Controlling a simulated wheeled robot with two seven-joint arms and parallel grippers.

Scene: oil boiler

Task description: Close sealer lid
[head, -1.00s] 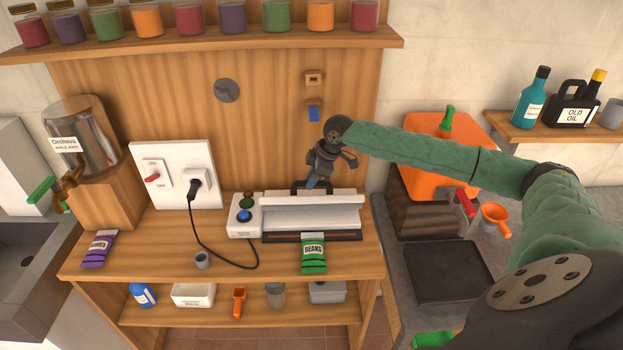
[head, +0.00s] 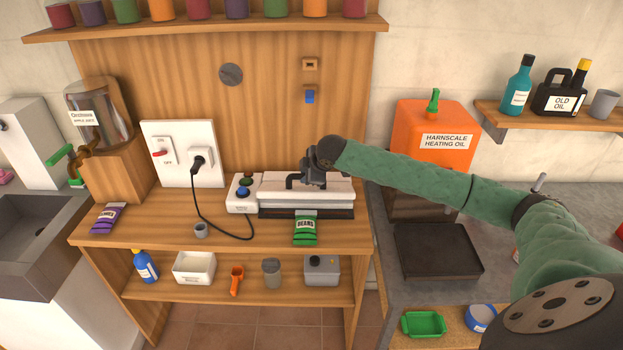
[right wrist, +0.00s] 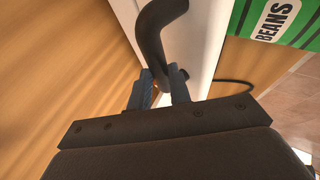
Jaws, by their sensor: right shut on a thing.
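The white sealer (head: 243,200) stands on the wooden bench, with buttons on its left end. Its long white lid (head: 333,190) lies low over the dark base (head: 275,212); I cannot tell whether a gap is left. My right gripper (head: 301,181) is shut on the lid's black handle (head: 290,181). In the right wrist view the fingers (right wrist: 158,92) are on the curved handle (right wrist: 152,38), beside the white lid (right wrist: 203,45). A green beans bag (head: 305,230) lies at the sealer's front edge; it also shows in the right wrist view (right wrist: 275,20). My left gripper is out of view.
A black cord (head: 205,210) runs from the wall plug (head: 198,164) across the bench. An orange oil tank (head: 430,120) and a dark tray (head: 437,250) are to the right.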

